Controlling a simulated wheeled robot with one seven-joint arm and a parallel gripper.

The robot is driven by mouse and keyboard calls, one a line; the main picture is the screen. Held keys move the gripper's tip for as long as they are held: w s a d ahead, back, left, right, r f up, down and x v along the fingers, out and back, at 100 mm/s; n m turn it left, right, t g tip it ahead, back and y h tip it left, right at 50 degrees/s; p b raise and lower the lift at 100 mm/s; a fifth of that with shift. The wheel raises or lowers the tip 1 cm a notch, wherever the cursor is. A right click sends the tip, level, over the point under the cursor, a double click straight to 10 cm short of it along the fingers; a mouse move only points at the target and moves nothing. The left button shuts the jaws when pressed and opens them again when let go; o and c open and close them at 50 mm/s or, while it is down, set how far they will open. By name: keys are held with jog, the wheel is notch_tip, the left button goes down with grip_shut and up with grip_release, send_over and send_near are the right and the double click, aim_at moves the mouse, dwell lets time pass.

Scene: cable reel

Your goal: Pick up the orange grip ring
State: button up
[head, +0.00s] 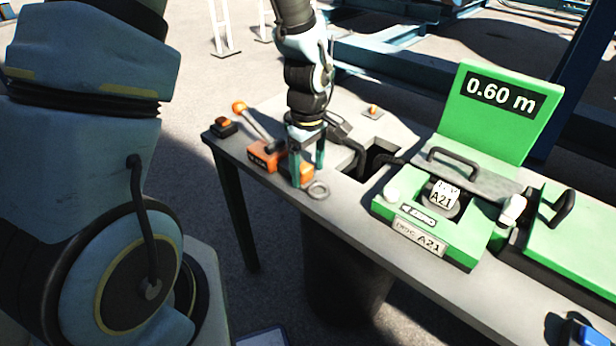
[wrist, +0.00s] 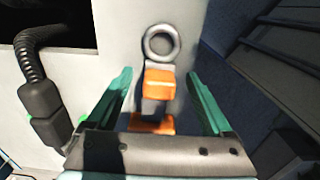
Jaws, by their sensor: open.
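A grey ring (head: 318,190) lies on the table near its front edge, with an orange grip block (head: 306,174) beside it. In the wrist view the ring (wrist: 146,44) sits at the end of the orange block (wrist: 160,84), and they look joined. My gripper (head: 307,173) is open and points down over the block. In the wrist view its two teal fingers (wrist: 158,76) stand on either side of the block, with gaps on both sides. The ring lies beyond the fingertips. The fingers hide part of the block in the head view.
An orange lever base (head: 262,158) with an orange-knobbed lever (head: 240,107) stands just left of the gripper. A dark opening (head: 381,160) and a black cable connector (wrist: 42,100) are close by. A green machine (head: 460,250) reading "0.60 m" stands right.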

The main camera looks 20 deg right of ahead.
jog(key=shift+f, duration=0.35)
grip_shut()
dwell(0.5)
